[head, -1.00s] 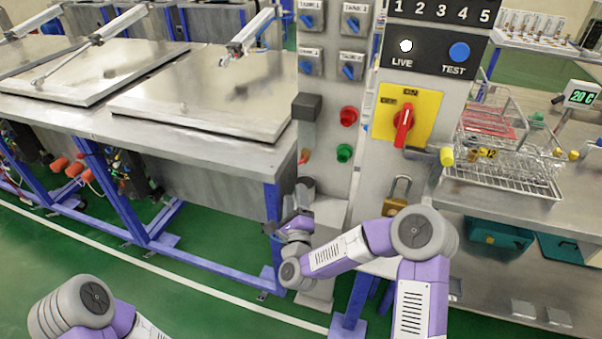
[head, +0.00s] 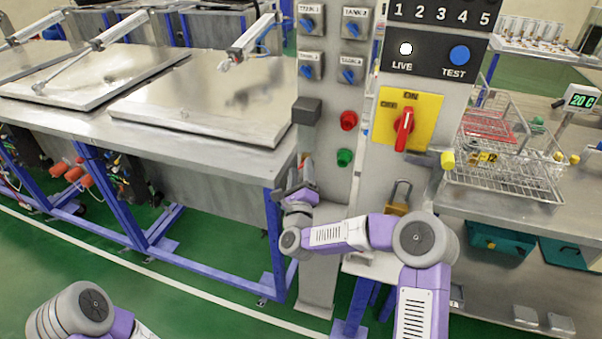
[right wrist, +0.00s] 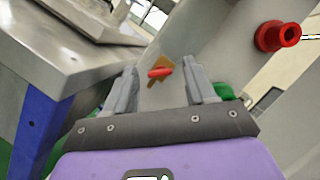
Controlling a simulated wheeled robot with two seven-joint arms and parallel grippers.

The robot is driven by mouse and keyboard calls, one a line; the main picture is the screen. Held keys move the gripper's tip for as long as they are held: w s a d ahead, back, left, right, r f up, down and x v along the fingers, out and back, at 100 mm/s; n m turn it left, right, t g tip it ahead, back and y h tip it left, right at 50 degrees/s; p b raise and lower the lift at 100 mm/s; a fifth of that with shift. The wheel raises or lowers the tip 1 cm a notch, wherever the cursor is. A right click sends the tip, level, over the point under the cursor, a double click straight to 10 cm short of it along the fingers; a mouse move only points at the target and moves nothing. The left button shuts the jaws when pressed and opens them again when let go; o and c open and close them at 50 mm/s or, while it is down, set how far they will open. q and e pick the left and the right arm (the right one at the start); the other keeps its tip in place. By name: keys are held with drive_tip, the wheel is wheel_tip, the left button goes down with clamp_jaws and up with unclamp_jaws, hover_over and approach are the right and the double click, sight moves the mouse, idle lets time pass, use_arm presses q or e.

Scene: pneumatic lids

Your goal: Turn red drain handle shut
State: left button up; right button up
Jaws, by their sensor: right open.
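The red drain handle (right wrist: 160,72) is a small red lever in front of an orange-brown plate (right wrist: 157,64) on the grey panel. In the right wrist view it shows between my right fingertips, beyond them; I cannot tell any contact. In the head view my right gripper (head: 303,176) is raised just below that spot, beside the panel post, and largely covers the handle. My right gripper also shows in the right wrist view (right wrist: 160,68), its two fingers apart with nothing held. My left gripper is out of view; only a left arm link shows at the bottom left.
A red button (head: 348,121) and green button (head: 344,157) stick out of the panel to the right. A steel tank table (head: 200,140) stands close on the left. A red switch (head: 403,130) on a yellow plate and a padlock (head: 398,208) are further right.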

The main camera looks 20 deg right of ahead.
drive_tip(key=shift+c, duration=0.4)
clamp_jaws()
